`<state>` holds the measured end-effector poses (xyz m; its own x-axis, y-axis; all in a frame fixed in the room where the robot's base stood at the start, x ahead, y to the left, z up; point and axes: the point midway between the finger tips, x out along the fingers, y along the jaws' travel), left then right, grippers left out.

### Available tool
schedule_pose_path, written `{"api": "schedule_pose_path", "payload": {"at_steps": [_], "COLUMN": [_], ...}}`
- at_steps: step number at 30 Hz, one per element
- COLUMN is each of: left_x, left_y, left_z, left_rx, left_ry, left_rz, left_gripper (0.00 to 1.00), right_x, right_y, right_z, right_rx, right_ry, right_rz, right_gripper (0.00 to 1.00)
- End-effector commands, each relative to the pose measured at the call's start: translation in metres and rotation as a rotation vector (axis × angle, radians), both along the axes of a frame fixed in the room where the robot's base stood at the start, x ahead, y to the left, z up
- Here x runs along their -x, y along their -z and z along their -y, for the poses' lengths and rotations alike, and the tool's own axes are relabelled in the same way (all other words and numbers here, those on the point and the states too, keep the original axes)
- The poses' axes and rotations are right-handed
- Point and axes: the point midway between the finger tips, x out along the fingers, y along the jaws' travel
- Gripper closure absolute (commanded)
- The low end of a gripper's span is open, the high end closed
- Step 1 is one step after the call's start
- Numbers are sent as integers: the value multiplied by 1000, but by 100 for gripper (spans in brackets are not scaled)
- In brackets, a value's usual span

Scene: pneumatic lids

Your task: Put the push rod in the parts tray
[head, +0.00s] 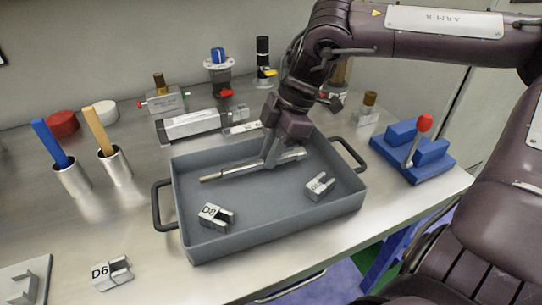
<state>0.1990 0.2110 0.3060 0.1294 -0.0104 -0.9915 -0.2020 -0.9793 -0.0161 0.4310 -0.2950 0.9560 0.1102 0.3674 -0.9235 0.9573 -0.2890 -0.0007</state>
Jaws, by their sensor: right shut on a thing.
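The push rod (232,171) is a slim silver rod with a brass-coloured tip at its left end. My right gripper (271,162) is shut on it near its thicker right part. The rod lies roughly level across the inside of the grey parts tray (285,232), within its walls in the picture. I cannot tell whether it touches the tray floor. My right arm comes in from the upper right. My left gripper is not in view.
Two metal clevis blocks, one marked D8 (215,217) and another (320,186), lie in the tray. Block D6 (112,273) is outside, front left. Cups with a blue (71,178) and a tan handle (116,167) stand left. A blue fixture (412,150) stands right; valves and cylinders line the back.

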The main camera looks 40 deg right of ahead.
Motion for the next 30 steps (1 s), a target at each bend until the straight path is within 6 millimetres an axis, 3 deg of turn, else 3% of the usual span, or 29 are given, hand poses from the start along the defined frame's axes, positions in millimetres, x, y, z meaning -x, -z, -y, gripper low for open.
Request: {"api": "schedule_pose_path", "payload": {"at_steps": [3, 11, 12, 16, 25, 30], "left_x": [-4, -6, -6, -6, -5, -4], "left_y": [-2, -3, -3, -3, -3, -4], "left_z": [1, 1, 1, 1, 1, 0], "left_rx": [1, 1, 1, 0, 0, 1], "left_ry": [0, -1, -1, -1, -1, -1], "left_rz": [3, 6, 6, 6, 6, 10], "left_gripper": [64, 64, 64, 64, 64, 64], "right_x": [0, 0, 0, 0, 0, 1], "right_y": [14, 15, 15, 15, 13, -4], "right_z": [-1, 0, 0, 0, 0, 7], "right_rx": [-2, 0, 0, 0, 0, 2], "right_ry": [-1, -1, 0, 0, 0, 0], "right_rz": [0, 1, 0, 0, 1, 5], "right_gripper": [100, 100, 80, 63, 62, 62]}}
